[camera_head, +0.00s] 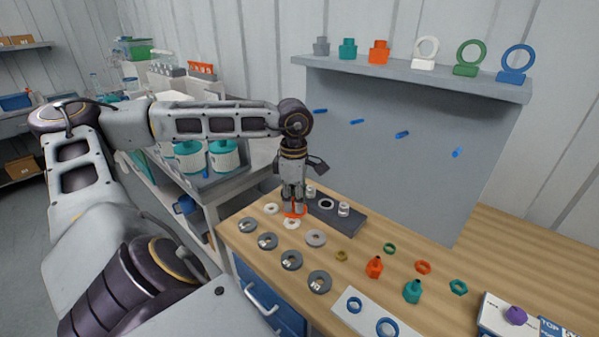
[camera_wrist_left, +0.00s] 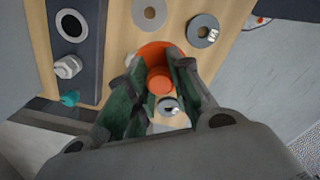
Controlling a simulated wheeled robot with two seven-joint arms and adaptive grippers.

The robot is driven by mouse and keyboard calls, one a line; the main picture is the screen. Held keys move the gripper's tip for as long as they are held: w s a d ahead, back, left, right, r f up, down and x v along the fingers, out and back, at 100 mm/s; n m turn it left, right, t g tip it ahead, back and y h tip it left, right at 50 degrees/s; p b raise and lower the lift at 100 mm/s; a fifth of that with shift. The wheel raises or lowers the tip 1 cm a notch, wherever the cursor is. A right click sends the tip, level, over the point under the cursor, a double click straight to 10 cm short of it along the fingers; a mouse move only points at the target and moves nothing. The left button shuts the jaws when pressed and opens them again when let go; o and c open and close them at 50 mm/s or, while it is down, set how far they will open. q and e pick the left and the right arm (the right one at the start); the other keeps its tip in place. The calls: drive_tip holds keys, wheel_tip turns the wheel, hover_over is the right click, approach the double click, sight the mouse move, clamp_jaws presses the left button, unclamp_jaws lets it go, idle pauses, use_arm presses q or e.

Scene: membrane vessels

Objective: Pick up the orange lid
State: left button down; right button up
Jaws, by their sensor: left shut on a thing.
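The orange lid (camera_head: 295,208) is at the tips of my left gripper (camera_head: 293,200), near the left end of the wooden bench top. In the left wrist view the lid (camera_wrist_left: 159,78) shows as an orange disc with a round raised knob between the two fingers. My left gripper (camera_wrist_left: 155,95) is shut on the lid. The fingers hide part of it. I cannot tell whether the lid touches the bench. My right gripper is not in view.
A dark tray (camera_head: 350,222) with white fittings lies just right of the gripper. Grey discs (camera_head: 291,260) and white rings (camera_head: 271,209) lie around it. A shelf (camera_head: 420,80) hangs behind.

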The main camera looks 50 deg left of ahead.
sight(286, 214)
use_arm(q)
drive_tip(key=shift+s+d, duration=0.15)
drive_tip(key=shift+s, duration=1.45)
drive_tip(key=shift+s+d+b, duration=0.1)
drive_tip(key=shift+s+b, duration=0.25)
drive_tip(key=shift+s, duration=0.55)
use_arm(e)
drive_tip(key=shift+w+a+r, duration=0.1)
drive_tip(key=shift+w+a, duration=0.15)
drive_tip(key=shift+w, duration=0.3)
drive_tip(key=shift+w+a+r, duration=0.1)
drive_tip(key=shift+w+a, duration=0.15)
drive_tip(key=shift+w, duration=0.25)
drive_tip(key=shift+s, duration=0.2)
